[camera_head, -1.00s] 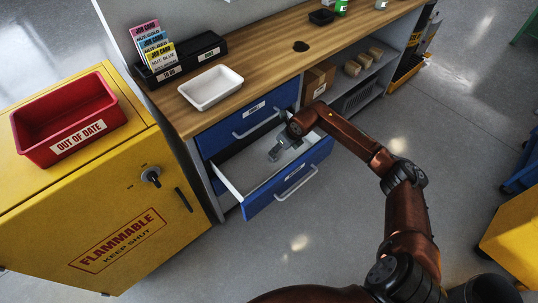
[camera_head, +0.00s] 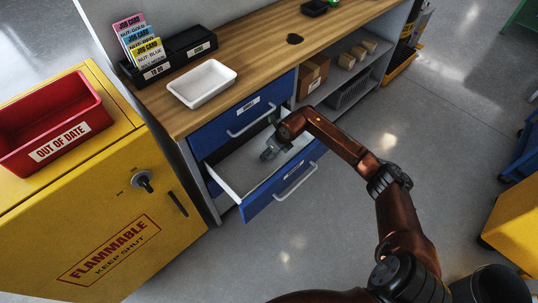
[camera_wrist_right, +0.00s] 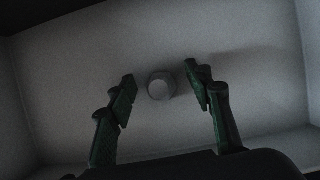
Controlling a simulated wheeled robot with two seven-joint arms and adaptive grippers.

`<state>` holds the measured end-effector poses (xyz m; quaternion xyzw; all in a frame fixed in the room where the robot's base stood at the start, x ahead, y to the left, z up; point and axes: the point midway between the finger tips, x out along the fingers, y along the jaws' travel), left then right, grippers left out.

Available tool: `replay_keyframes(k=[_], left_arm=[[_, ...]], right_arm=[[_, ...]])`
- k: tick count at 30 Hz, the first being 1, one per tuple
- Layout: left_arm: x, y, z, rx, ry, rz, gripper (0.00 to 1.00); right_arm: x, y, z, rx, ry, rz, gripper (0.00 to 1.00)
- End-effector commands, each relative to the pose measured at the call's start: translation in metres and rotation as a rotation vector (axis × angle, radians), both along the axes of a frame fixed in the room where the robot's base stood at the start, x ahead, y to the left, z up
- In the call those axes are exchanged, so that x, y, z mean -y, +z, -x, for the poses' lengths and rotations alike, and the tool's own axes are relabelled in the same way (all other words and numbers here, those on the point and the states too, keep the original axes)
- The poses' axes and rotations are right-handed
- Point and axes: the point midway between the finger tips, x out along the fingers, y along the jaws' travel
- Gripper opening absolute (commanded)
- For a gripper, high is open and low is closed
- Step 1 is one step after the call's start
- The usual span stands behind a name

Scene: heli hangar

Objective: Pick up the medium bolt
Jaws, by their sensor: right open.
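A small pale grey round thing (camera_wrist_right: 161,86), seen end-on, lies on the drawer floor in the right wrist view. It looks like the head of a bolt, but I cannot tell its size from here. My right gripper (camera_wrist_right: 160,82) is open, with a dark green finger on each side of it and gaps between. In the head view the right gripper (camera_head: 268,154) reaches down into the open blue drawer (camera_head: 262,205); the bolt cannot be made out there. My left gripper is not in view.
The drawer's pale walls surround the gripper, with a closed blue drawer (camera_head: 215,137) above. A white tray (camera_head: 202,83) and job card holder (camera_head: 190,48) stand on the wooden bench. A yellow cabinet (camera_head: 110,215) with a red bin (camera_head: 50,125) is at left.

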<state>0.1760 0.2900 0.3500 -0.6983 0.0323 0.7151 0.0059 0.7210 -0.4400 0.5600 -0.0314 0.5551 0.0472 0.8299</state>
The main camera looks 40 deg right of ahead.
Motion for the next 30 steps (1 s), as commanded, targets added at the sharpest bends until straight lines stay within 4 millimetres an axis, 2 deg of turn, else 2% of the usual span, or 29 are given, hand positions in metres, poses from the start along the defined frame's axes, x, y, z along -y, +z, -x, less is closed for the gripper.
replay_keyframes(k=[6,26,30], left_arm=[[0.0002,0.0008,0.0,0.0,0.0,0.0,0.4],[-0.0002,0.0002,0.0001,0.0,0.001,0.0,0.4],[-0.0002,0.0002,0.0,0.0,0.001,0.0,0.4]], right_arm=[[0.0,0.0007,-0.0004,0.001,0.0,0.0,0.47],[0.0,0.0002,0.0001,0.0,0.0,0.0,0.01],[0.0,0.0009,-0.0004,0.002,0.0,0.0,0.0]])
